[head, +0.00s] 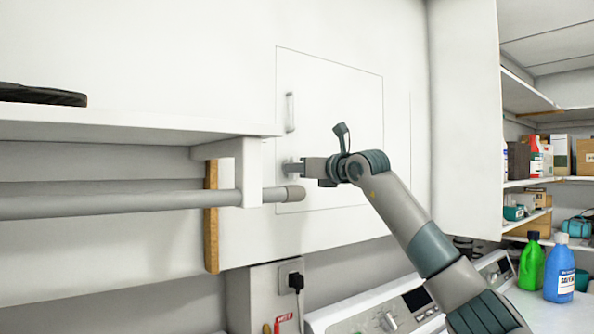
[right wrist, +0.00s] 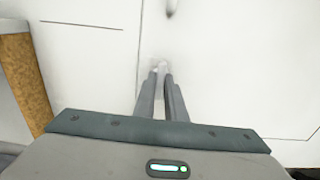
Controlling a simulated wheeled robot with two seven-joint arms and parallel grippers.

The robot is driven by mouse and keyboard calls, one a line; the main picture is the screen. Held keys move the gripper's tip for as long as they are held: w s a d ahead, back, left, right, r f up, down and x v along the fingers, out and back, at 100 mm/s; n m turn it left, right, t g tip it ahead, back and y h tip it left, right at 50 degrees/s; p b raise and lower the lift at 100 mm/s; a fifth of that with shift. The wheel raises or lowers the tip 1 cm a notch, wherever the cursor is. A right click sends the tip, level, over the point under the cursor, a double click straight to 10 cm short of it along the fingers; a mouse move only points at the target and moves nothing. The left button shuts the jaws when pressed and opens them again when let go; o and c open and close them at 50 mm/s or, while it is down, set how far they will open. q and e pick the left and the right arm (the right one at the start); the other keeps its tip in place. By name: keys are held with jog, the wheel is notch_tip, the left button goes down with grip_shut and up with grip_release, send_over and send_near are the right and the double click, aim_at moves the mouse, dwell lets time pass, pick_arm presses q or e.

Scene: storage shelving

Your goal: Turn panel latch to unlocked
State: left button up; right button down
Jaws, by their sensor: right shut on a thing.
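A flat white panel (head: 340,110) is set in the white wall in the head view, with thin outlined edges. A grey vertical handle (head: 290,112) sits near its left edge. Below the handle, my right gripper (head: 290,168) reaches the panel's left edge. In the right wrist view, its fingers (right wrist: 161,80) are close together on a small pale latch (right wrist: 161,65) at the panel seam. The fingers hide most of the latch, so its turn angle cannot be told. My left gripper is not in view.
A white shelf (head: 130,125) with a grey rail (head: 120,204) below it juts in from the left, its end close to my right gripper. A socket with a black plug (head: 296,282) and a machine's control panel (head: 395,310) are below. Bottles (head: 559,268) stand at right.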

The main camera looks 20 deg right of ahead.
dwell(0.4)
jog(key=c, duration=1.8)
grip_release()
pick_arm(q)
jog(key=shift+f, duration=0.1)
